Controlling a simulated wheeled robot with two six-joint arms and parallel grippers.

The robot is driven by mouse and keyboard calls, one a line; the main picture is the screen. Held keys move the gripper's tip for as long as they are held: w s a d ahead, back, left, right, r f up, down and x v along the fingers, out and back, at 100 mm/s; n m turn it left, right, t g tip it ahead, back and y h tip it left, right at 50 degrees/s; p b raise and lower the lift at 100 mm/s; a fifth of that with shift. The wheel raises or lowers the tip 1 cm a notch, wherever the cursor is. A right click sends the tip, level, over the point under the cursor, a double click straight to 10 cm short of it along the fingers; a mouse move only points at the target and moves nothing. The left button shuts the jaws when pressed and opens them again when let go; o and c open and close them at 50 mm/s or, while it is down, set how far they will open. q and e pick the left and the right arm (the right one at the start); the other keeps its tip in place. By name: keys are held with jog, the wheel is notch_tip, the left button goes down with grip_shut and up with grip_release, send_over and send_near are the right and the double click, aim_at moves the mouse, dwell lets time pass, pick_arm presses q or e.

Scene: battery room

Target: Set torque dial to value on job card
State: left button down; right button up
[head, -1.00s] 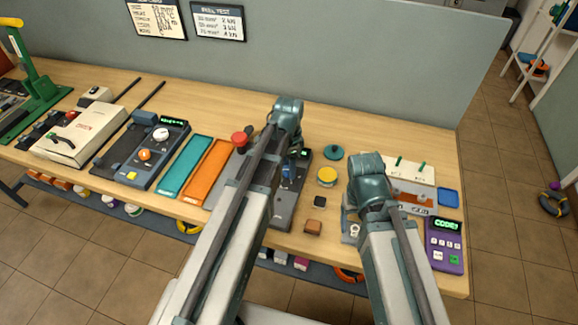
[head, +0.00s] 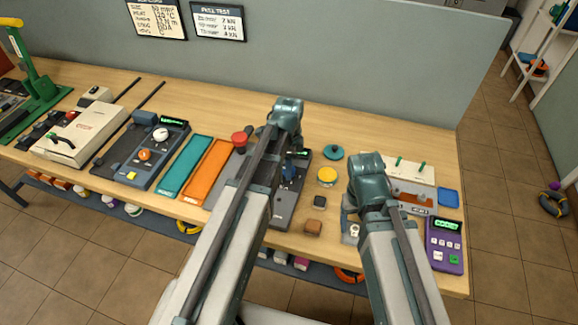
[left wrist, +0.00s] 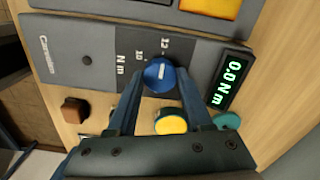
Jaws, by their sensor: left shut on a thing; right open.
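The blue torque dial (left wrist: 160,73) sits on the grey torque tester (left wrist: 85,57), with 10 and 12 and "N m" printed beside it. My left gripper (left wrist: 160,80) is shut on the dial, one finger on each side. The tester's green display (left wrist: 231,79) reads 0.0 N m. In the head view the tester (head: 287,208) is partly hidden by my left arm, and my left gripper (head: 287,172) is at the blue dial. My right gripper (head: 368,180) is apart to the right; its fingertips are hidden. Two cards, a left one (head: 157,18) and a right one (head: 218,21), hang on the wall panel.
A yellow round piece (head: 327,176), a teal knob (head: 333,152) and a brown block (head: 313,227) lie right of the tester. A red button (head: 239,139) and orange tray (head: 207,172) stand left. A purple keypad (head: 445,244) is at the right edge.

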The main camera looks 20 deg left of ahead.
pick_arm(q)
jog(key=shift+c, duration=1.5)
grip_release()
notch_tip(320, 180, up, 14)
jog(key=p, duration=1.4)
pick_arm(e)
notch_tip(320, 180, up, 14)
pick_arm(q)
jog(key=shift+f, duration=0.15)
pick_arm(e)
jog(key=shift+f, duration=0.1)
pick_arm(q)
jog(key=s+d+f+n+b, duration=0.3)
jog(key=s+d+n, duration=0.2)
jog(key=s+n, duration=0.1)
jog(key=s+d+f+n+y+b, duration=0.1)
jog(key=s+d+f+n+b, duration=0.2)
jog(key=s, duration=0.5)
jog(key=d+n+b, duration=0.1)
jog(key=d+n, duration=0.1)
jog(key=shift+s+d+f+n, duration=0.25)
jog(key=shift+s+f+n, duration=0.05)
jog(key=shift+n, duration=0.1)
pick_arm(e)
notch_tip(320, 180, down, 7)
